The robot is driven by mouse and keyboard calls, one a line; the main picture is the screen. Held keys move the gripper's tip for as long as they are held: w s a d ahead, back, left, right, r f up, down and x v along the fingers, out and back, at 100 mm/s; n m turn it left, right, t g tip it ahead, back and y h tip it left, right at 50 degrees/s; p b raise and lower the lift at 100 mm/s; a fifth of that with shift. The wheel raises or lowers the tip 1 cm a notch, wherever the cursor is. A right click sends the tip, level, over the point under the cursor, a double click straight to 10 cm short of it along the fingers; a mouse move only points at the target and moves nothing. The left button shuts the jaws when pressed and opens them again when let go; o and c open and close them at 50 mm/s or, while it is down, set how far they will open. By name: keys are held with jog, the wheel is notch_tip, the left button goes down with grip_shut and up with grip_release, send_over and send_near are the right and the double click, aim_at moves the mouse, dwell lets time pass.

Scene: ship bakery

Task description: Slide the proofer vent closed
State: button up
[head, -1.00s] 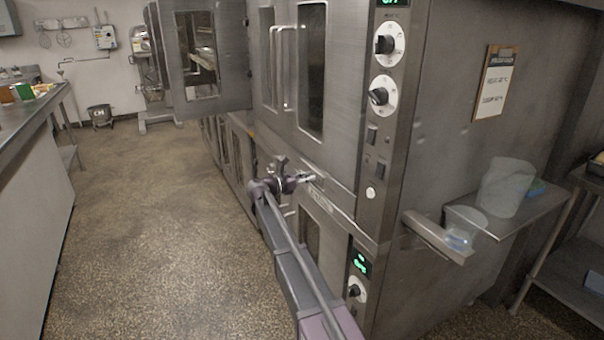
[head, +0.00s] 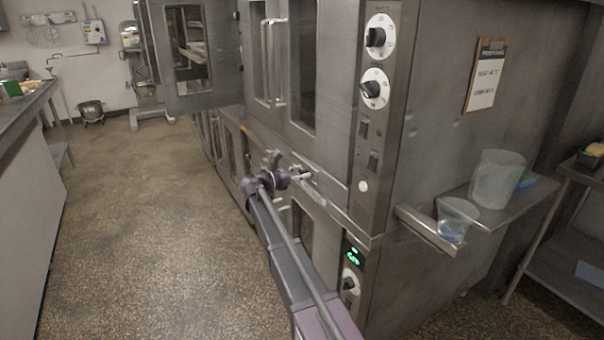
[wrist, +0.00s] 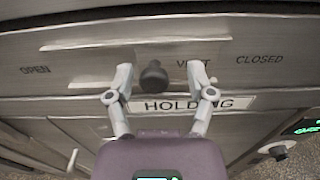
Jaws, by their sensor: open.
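The proofer vent's dark round knob (wrist: 154,76) shows in the wrist view, a little right of the middle of a pale horizontal slot (wrist: 90,43). The word OPEN stands left of the slot and CLOSED stands right of it, with VENT partly hidden behind a finger. My gripper (wrist: 160,72) is open, with one finger on each side of the knob and visible gaps to both. In the head view my gripper (head: 300,175) is at the proofer's front (head: 330,190), where the knob cannot be made out.
A HOLDING label (wrist: 190,103) sits just below the slot. An open oven door (head: 190,60) stands out at the back. A side shelf (head: 500,210) holds clear tubs at the right. The floor (head: 150,230) on the left is clear, beside a counter (head: 25,180).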

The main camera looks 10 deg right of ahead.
jog(key=v, duration=1.2)
jog(key=s+d+f+m+g+y, duration=0.2)
jog(key=s+d+f+m+y, duration=0.3)
jog(key=s, duration=0.4)
jog(key=s+d+f+m+g+y, duration=0.1)
jog(key=s+d+f+m+y, duration=0.2)
jog(key=s+f+m, duration=0.45)
jog(key=s+d+f+m+g+y, duration=0.2)
jog(key=s+d+f+m+y, duration=0.25)
jog(key=s, duration=0.55)
jog(key=s+a+m+y, duration=0.4)
jog(key=s+m+y, duration=0.1)
jog(key=s, duration=0.4)
notch_tip(320, 180, up, 15)
jog(key=p, duration=1.6)
jog(key=shift+w+d+g, duration=0.2)
jog(key=shift+g, duration=0.1)
jog(key=shift+f, duration=0.15)
dwell(0.5)
